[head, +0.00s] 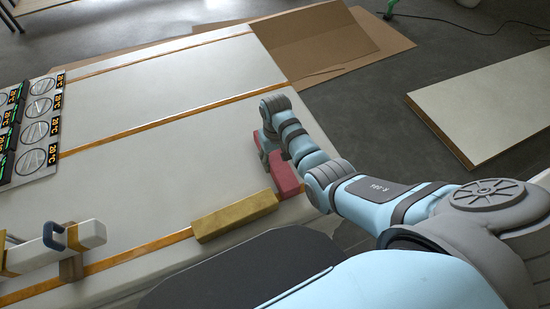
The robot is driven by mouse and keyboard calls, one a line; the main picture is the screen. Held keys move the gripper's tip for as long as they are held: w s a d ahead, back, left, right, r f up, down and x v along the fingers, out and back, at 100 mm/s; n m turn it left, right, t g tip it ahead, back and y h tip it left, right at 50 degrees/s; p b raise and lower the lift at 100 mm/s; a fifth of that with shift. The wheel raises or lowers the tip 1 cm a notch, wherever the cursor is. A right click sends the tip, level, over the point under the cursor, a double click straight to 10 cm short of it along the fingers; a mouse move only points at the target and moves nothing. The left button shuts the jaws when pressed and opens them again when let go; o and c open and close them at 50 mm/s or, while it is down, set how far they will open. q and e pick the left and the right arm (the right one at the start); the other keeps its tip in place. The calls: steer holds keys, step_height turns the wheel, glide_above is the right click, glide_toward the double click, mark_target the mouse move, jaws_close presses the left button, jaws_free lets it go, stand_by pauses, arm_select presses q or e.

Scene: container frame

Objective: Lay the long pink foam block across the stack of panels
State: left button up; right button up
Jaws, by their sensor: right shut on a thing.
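The long pink foam block (287,178) lies along the right edge of the stack of panels (150,170), which is pale and crossed by orange straps. My right gripper (266,148) is shut on the pink block near its far end. The gripper and wrist hide the block's middle, and its near end shows beside my forearm. Whether the block touches the panels under the gripper cannot be told. My left gripper is not in view.
A yellow block (235,215) lies at the panels' near right edge, close to the pink block. A control panel with dials (32,125) is at left. A white bar with a blue clamp (85,236) is lower left. Cardboard (315,45) and a pale board (490,105) lie beyond.

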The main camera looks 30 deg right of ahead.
steer(key=shift+f+b, duration=0.4)
steer(key=shift+f, duration=0.1)
steer(key=o, duration=1)
